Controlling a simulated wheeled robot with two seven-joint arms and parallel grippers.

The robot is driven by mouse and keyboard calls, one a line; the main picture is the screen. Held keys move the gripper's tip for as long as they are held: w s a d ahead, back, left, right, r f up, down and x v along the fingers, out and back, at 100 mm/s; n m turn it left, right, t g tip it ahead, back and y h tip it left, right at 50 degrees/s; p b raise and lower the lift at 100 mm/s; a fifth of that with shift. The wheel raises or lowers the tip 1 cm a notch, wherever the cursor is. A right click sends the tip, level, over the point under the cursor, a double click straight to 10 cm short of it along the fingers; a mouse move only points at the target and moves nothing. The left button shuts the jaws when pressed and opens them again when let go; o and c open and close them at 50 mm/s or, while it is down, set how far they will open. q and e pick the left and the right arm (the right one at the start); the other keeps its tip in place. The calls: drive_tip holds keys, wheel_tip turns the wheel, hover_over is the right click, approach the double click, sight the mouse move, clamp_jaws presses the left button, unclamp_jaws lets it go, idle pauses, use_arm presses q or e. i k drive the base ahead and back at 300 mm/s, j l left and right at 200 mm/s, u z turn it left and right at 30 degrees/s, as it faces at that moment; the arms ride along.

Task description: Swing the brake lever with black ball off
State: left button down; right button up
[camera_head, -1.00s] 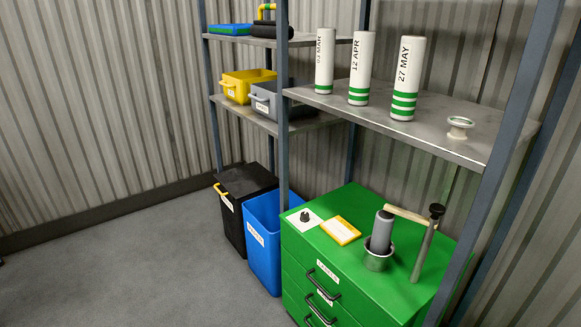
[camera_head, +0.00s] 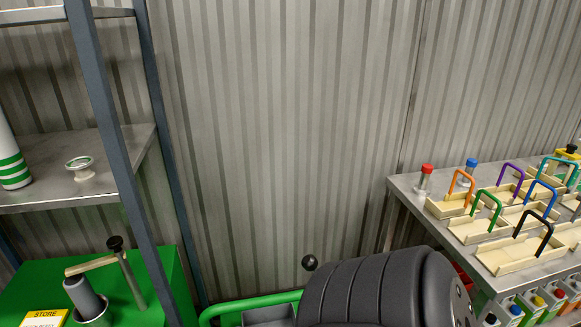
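A black ball (camera_head: 310,262) shows at the bottom centre, just above a green rail (camera_head: 255,301). Any lever beneath the ball is mostly hidden, and I cannot tell its position. A large dark grey ribbed shape (camera_head: 365,292) stands close to the right of the ball and fills the bottom centre. Neither of my grippers is in view.
At left, a green cabinet (camera_head: 172,268) carries a grey cylinder in a metal cup (camera_head: 84,297) and a post with a black knob (camera_head: 115,243). A shelf post (camera_head: 112,130) rises there. At right, a metal table (camera_head: 403,187) holds cream trays with coloured handles (camera_head: 500,257).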

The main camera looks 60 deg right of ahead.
sight(310, 263)
drive_tip(key=z, duration=0.4)
drive_tip(key=l+z, duration=0.15)
drive_tip(key=z, duration=0.2)
drive_tip(key=l+z, duration=0.1)
drive_tip(key=z, duration=0.7)
drive_tip(key=i+l+z, duration=0.2)
drive_tip(key=l, duration=0.15)
drive_tip(key=k+l+u, duration=0.2)
drive_tip(key=k+l, duration=0.1)
drive_tip(key=l, duration=0.05)
